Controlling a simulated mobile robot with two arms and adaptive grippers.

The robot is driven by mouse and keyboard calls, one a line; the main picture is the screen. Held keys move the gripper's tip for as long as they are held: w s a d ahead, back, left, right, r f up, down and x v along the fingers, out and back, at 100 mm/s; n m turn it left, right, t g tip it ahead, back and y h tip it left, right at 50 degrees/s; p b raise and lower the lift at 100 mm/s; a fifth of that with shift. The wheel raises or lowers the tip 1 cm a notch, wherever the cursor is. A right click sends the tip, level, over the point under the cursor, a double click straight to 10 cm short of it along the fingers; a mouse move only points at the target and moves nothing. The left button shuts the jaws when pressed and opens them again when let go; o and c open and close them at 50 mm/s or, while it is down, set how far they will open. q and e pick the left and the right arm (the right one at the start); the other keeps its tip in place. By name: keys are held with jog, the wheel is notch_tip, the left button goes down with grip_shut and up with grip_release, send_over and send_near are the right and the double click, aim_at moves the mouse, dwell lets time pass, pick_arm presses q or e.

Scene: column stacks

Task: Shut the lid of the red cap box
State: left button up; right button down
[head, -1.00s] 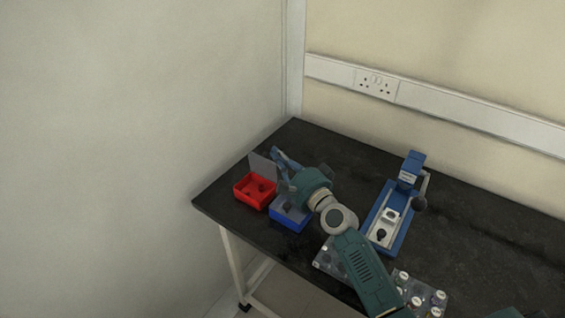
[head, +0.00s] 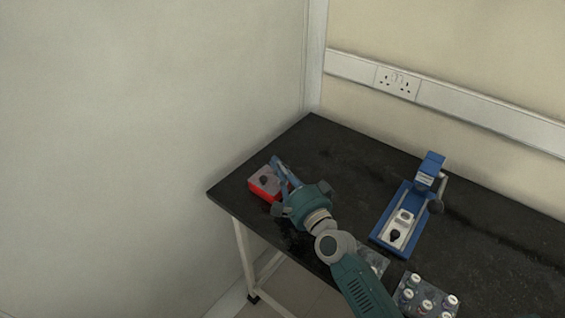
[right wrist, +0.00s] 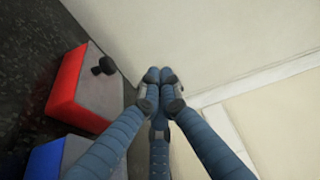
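The red cap box (head: 262,191) sits near the left end of the black table. Its grey lid (head: 266,180) lies down over the top of the box, with a dark knob on it. In the right wrist view, the red box (right wrist: 70,88) is at left, its lid (right wrist: 103,92) flat on top with the black knob (right wrist: 103,66) near one edge. My right gripper (head: 277,160) is just beside the box on its right. Its blue fingertips (right wrist: 159,76) are together with nothing seen between them. My left gripper is not in view.
A blue box (right wrist: 45,160) with a grey top stands beside the red one; my right arm hides it in the head view. A blue press (head: 407,215) and a rack of vials (head: 425,297) stand to the right. The table's back left is clear.

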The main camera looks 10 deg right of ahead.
jog(key=shift+s+a+f, duration=0.35)
jog(key=shift+a, duration=0.2)
dwell(0.4)
